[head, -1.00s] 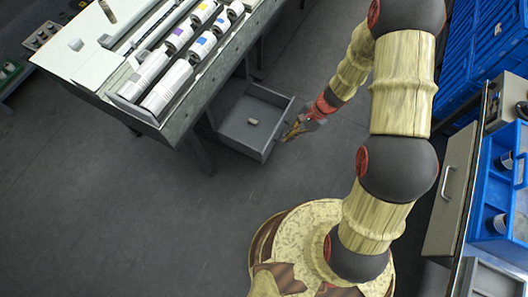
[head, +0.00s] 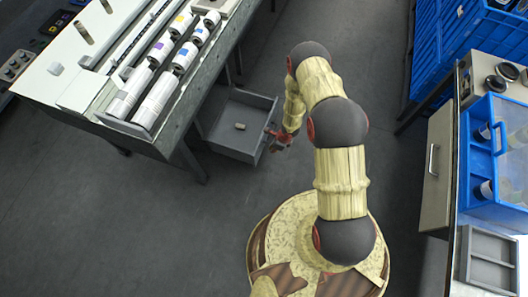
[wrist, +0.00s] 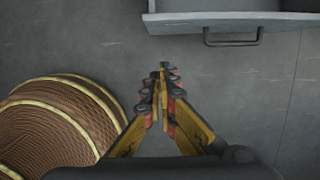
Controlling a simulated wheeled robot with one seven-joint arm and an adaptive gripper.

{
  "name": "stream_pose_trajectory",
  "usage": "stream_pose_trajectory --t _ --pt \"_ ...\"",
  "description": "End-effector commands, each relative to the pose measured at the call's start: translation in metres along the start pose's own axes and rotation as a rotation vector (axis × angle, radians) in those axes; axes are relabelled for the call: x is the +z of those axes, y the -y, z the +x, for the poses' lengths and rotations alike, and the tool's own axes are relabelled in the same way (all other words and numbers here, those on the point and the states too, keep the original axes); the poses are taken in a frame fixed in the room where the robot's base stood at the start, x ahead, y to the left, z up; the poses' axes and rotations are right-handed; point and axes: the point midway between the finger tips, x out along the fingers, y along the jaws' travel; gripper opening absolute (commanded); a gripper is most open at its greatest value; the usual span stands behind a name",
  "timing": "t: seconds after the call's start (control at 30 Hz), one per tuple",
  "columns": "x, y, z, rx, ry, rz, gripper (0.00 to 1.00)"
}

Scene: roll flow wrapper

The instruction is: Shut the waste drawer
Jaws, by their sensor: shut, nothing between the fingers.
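The waste drawer (head: 222,143) is a grey open-topped box pulled out from under the left workbench, with a small pale object (head: 240,126) lying inside. In the wrist view its front panel (wrist: 180,22) crosses the top right, with a dark bar handle (wrist: 233,42) on it. My gripper (head: 276,147) is beside the drawer's front in the head view, its tip partly hard to make out. In the wrist view my gripper (wrist: 164,70) has its fingertips together, empty, left of the handle and apart from the front panel in the picture.
The workbench (head: 75,90) carries several white rolls (head: 157,97). On the right stand blue crates (head: 445,40), a bench with a closed drawer (head: 437,165), a blue bin (head: 500,190) and a grey tray (head: 487,255). The floor (head: 110,220) is clear at lower left.

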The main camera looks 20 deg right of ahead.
Motion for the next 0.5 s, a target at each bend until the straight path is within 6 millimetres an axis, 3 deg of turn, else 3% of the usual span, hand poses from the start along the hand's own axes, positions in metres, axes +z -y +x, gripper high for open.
stream_pose_trajectory --t 0.5 --pt "0.000 -0.001 0.093 0.002 0.002 -0.004 0.00"
